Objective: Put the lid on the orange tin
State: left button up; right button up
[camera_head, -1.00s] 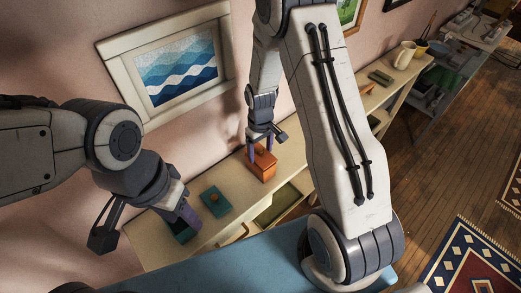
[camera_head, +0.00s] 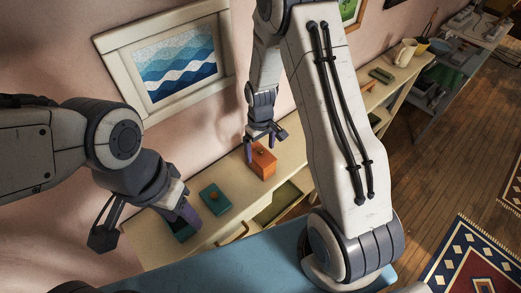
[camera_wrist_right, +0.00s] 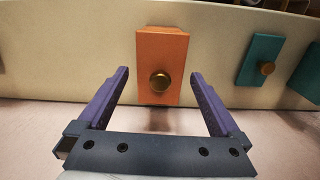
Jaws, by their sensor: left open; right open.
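The orange tin (camera_head: 263,167) stands on the cream cabinet top below the wave picture. Its orange lid (camera_wrist_right: 158,50), with a round brass knob (camera_wrist_right: 159,81), covers its top and looks square to it. My right gripper (camera_head: 258,147) is open and empty. In the right wrist view its purple fingers (camera_wrist_right: 160,74) are spread to either side of the lid, apart from it. My left gripper (camera_head: 188,217) is open near a teal tin (camera_head: 179,231); its fingers partly hide that tin, and I cannot tell whether they touch it.
A teal lid with a knob (camera_head: 215,199) lies on the cabinet top (camera_head: 232,184) between the two tins. An open drawer (camera_head: 277,205) juts out below the orange tin. A cream jug (camera_head: 405,54) stands far along the top. A blue surface (camera_head: 220,268) is in front.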

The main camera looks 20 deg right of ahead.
aim_at(260, 150)
notch_tip(260, 150, up, 10)
jog(key=shift+f+b, duration=0.1)
jog(key=shift+b, duration=0.5)
jog(key=shift+s+a, duration=0.1)
jog(key=s+a+r+n, duration=0.1)
jog(key=s+a+r, duration=0.2)
jog(key=s, duration=0.5)
jog(key=s+a+r+n, duration=0.1)
jog(key=s+a+r, duration=0.2)
jog(key=s+a, duration=0.3)
jog(key=s+a+r+n+y, duration=0.1)
jog(key=s+a+r, duration=0.3)
jog(key=s, duration=0.5)
jog(key=shift+s+a+n, duration=0.3)
jog(key=shift+a, duration=0.15)
